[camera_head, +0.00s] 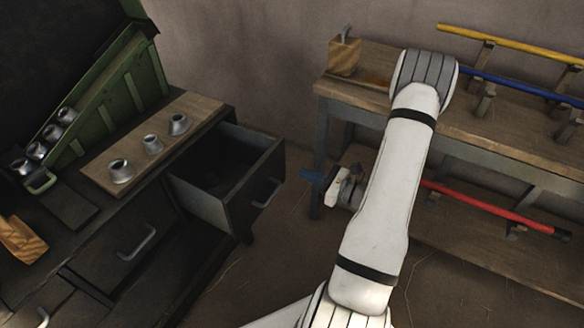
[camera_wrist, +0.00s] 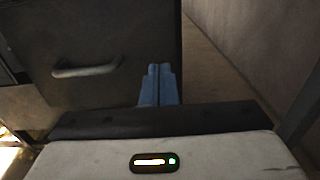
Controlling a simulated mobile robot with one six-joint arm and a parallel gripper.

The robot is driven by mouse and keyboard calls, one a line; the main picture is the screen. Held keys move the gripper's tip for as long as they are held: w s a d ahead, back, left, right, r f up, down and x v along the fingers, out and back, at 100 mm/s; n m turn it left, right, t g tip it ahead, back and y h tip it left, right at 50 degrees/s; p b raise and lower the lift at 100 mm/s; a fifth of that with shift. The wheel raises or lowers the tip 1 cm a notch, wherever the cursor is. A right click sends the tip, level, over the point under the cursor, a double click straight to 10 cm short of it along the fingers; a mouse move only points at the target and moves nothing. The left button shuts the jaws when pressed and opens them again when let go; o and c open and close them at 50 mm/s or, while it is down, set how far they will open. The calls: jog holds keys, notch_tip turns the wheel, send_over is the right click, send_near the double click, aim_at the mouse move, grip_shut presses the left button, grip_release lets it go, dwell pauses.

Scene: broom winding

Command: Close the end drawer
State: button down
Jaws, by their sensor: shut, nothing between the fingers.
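The end drawer (camera_head: 250,200) is dark, with a grey pull handle on its front, and stands pulled out at the right end of the dark cabinet in the head view. Its inside looks empty where I can see it. In the wrist view, the drawer front (camera_wrist: 110,35) with its handle (camera_wrist: 88,68) fills the upper left. My gripper (camera_head: 309,175), with blue fingers, is to the right of the drawer front and apart from it in the head view. In the wrist view the blue fingers (camera_wrist: 158,72) are shut together and empty, right of the handle, near the drawer front's right edge.
A plank with several metal ferrules (camera_head: 152,144) lies on the cabinet top, beside a green sloped rack (camera_head: 125,95). A wooden bench (camera_head: 480,135) with yellow, blue and red poles stands at the right. Bare floor lies between cabinet and bench.

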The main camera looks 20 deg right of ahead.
aim_at(281, 164)
jog(key=x, duration=0.5)
jog(key=shift+w+a, duration=0.25)
jog(key=shift+w, duration=0.05)
jog(key=shift+d, duration=0.15)
